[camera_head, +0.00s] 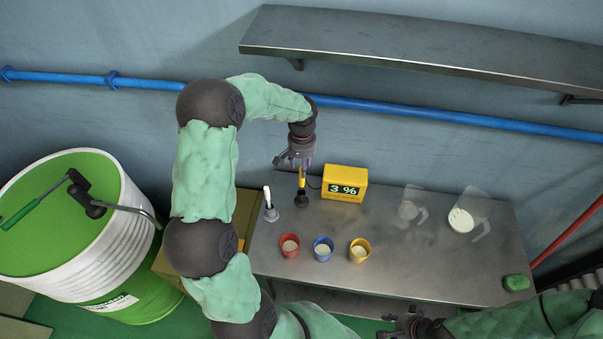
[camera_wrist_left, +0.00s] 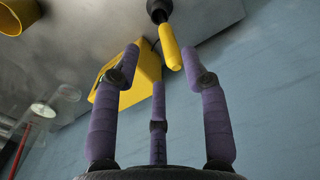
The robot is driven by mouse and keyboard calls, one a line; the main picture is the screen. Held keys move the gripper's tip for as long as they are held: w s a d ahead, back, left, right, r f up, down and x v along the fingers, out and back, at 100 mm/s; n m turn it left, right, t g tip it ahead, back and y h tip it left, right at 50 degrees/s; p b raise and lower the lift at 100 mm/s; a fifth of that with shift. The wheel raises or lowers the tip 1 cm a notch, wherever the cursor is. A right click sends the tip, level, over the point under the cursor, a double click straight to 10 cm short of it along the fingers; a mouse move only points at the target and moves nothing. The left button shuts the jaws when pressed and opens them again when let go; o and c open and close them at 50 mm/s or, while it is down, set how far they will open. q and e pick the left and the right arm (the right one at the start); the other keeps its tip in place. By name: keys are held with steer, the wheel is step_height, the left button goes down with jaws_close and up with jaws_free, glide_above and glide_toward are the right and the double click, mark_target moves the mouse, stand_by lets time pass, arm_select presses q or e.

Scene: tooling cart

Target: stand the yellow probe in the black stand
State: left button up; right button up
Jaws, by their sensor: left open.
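The yellow probe (camera_head: 302,180) is upright at the black stand (camera_head: 302,200), with its lower end at the stand. In the left wrist view the probe (camera_wrist_left: 170,48) meets the black stand (camera_wrist_left: 158,10), and its free end lies near the fingertips. My left gripper (camera_head: 300,165) is just above the probe's top. In the left wrist view its purple fingers (camera_wrist_left: 160,62) are spread and not closed on the probe. My right gripper (camera_head: 390,325) is low in the head view, away from the probe; its jaw state is unclear.
A yellow meter box (camera_head: 345,183) reading 3 % stands right of the probe. A white-handled tool in a grey holder (camera_head: 270,213) stands left. Red (camera_head: 289,246), blue (camera_head: 323,249) and yellow (camera_head: 360,250) cups are in front. Two clear jugs (camera_head: 467,217) and a green block (camera_head: 516,283) are right.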

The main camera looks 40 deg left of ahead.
arm_select(q)
steer(key=shift+r, duration=1.4)
steer(key=shift+d, duration=0.1)
